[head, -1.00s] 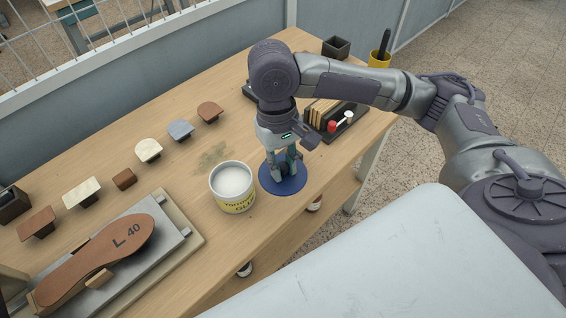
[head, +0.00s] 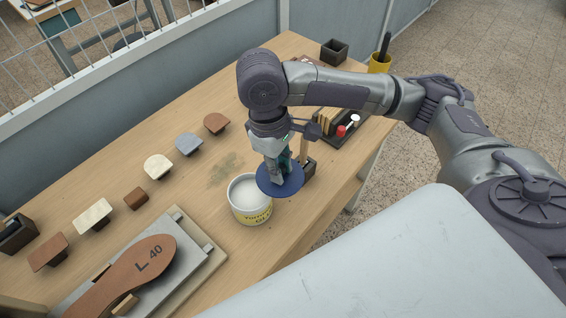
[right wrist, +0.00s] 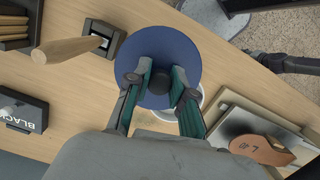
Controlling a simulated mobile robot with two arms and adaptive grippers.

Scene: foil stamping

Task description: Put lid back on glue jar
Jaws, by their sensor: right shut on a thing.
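The glue jar (head: 252,212) is a white can with a yellow label, standing open on the bench with white contents showing. The lid (head: 293,182) is a round blue disc with a dark knob (right wrist: 160,83). My right gripper (head: 279,172) is shut on that knob and holds the lid roughly level above the bench. In the head view the lid overlaps the jar's right rim. In the right wrist view the lid (right wrist: 155,42) hides most of the jar, whose white rim (right wrist: 197,97) shows beside the fingers. My left gripper is out of view.
A wooden-handled tool on a dark block (head: 309,169) stands just right of the lid. A leather sole marked L 40 (head: 140,262) lies on a grey plate left of the jar. Several small knobbed pieces line the back left. A dark tray (head: 345,135) sits behind right.

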